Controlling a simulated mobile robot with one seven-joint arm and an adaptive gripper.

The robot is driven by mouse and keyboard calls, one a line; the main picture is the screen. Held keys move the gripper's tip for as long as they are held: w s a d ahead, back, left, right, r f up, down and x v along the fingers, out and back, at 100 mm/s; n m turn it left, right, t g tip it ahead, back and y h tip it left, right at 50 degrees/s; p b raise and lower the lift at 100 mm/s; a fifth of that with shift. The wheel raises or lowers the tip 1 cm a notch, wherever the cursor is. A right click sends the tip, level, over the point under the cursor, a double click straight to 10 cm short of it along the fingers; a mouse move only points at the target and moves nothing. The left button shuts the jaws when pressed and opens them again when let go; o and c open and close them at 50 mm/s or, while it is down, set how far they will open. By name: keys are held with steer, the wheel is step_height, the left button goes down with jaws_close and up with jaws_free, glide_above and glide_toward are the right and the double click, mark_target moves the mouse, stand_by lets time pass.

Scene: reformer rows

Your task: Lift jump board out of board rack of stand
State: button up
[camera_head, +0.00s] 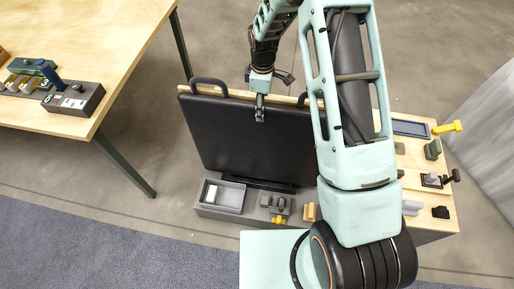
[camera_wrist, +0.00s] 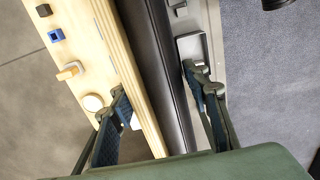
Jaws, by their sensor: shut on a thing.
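My gripper (camera_head: 260,112) is shut on the board's top edge, between the two handles. In the wrist view my gripper (camera_wrist: 158,95) has one finger on each side of the dark board (camera_wrist: 165,60). The arm hides the board's right part. Whether the lower edge sits inside the rack cannot be told.
A wooden table (camera_head: 95,60) with a grey tool block (camera_head: 75,98) is at the left. A wooden top (camera_head: 415,205) with several small items is at the right. The stand carries a grey tray (camera_head: 224,196) and a yellow-handled part (camera_head: 277,219). Floor shows between table and board.

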steer(key=shift+w+r+p, duration=0.1)
steer(key=shift+r+p, duration=2.75)
steer(key=shift+r, duration=2.45)
